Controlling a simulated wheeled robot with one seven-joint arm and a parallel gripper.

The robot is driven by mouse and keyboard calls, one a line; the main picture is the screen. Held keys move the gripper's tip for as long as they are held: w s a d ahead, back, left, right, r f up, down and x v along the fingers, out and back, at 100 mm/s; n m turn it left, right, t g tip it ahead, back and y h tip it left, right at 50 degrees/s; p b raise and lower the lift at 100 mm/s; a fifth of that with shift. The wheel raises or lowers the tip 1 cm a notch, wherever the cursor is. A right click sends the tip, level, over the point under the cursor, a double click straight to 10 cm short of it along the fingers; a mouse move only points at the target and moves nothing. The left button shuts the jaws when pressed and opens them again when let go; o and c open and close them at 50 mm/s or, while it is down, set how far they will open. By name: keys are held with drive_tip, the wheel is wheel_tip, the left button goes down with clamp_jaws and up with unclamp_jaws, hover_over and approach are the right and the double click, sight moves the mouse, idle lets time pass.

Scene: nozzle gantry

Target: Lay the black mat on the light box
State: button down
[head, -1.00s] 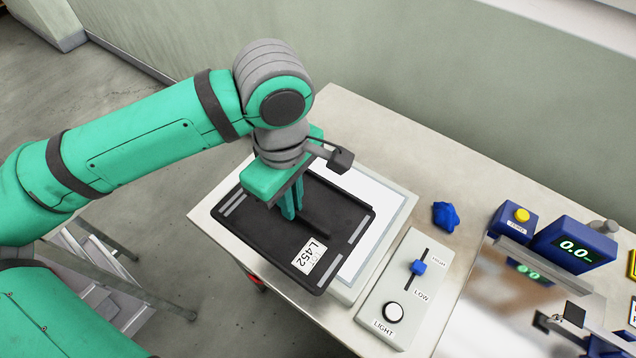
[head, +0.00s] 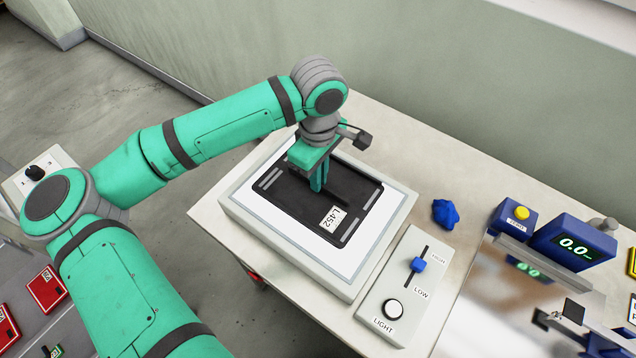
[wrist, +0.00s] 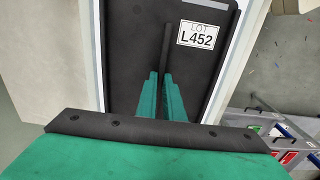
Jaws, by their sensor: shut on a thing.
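The black mat (head: 290,202) has a white label reading L452, grey strips near its ends and a raised rib along its middle. In the head view it is over the white panel of the light box (head: 259,212), inside the panel's edges, with white showing around it. I cannot tell whether it touches the panel or is just above it. My gripper (head: 317,186) is shut on the rib of the mat from above. The wrist view also shows the mat (wrist: 202,75) and my gripper's fingers (wrist: 162,97) at the rib.
A control box (head: 409,290) with a blue slider and a white LIGHT button stands right of the light box. A crumpled blue cloth (head: 445,213) lies beyond it. A blue display unit (head: 572,247) reading 0.0 stands farther right. The bench behind the light box is clear.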

drive_tip(key=shift+f, duration=1.3)
drive_tip(key=shift+f, duration=0.15)
drive_tip(key=c, duration=1.9)
unclamp_jaws()
wheel_tip(320, 180, up, 12)
drive_tip(key=shift+s, duration=0.1)
